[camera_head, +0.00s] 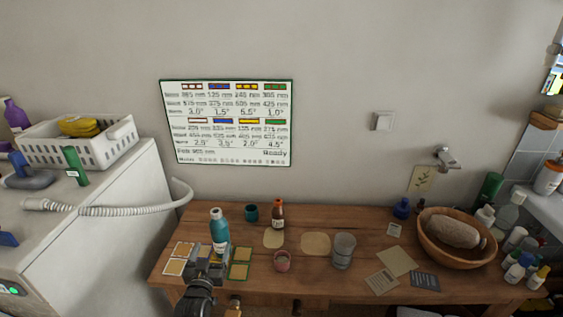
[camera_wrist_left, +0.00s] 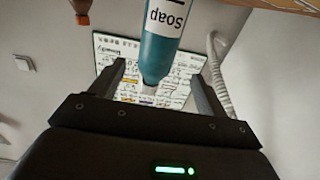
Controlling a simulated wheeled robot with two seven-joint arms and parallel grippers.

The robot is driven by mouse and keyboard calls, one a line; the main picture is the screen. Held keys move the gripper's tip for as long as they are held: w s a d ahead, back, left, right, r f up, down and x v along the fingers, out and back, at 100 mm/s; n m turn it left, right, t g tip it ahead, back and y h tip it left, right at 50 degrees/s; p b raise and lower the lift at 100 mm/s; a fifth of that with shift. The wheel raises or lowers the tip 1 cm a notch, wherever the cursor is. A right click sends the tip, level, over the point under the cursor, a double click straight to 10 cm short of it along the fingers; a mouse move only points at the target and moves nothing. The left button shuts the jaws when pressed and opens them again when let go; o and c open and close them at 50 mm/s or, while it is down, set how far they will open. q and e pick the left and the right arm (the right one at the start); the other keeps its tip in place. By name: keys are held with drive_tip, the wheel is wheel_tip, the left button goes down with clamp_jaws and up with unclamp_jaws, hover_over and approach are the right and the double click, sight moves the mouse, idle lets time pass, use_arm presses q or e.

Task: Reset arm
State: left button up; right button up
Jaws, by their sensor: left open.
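My left gripper (camera_head: 213,262) reaches in from the bottom of the head view, over the left front of the wooden table. It is open. A teal soap bottle (camera_head: 219,230) with a white cap stands upright just behind it. In the left wrist view, which is upside down, the bottle (camera_wrist_left: 162,40) shows in line with the gap between the two parted fingers (camera_wrist_left: 158,75). Clear space shows on both sides of it, and the fingers do not touch it. My right gripper does not show in either view.
A white basket (camera_head: 85,149) stands on the machine at left. Several coloured cards lie near the gripper.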

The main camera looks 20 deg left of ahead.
use_arm(q)
drive_tip(key=s+d+f+m+g+h, duration=0.3)
drive_tip(key=s+d+g, duration=0.5)
drive_tip(key=s, duration=0.5)
drive_tip(key=s+d+f+m+g+h, duration=0.3)
drive_tip(key=s+d+g+h, duration=0.15)
drive_tip(key=s+d, duration=0.75)
drive_tip(key=s+a+f+g, duration=0.1)
drive_tip(key=s+f, duration=0.1)
drive_tip(key=f, duration=1.2)
drive_tip(key=s+a+f+g, duration=0.1)
drive_tip(key=s+f, duration=0.1)
drive_tip(key=f, duration=1.1)
drive_tip(key=s+a+f+g+y, duration=0.1)
drive_tip(key=s+a+f, duration=0.1)
drive_tip(key=s+f, duration=1.2)
drive_tip(key=shift+s+a+m, duration=0.3)
drive_tip(key=shift+s+a, duration=0.1)
drive_tip(key=shift+s, duration=0.25)
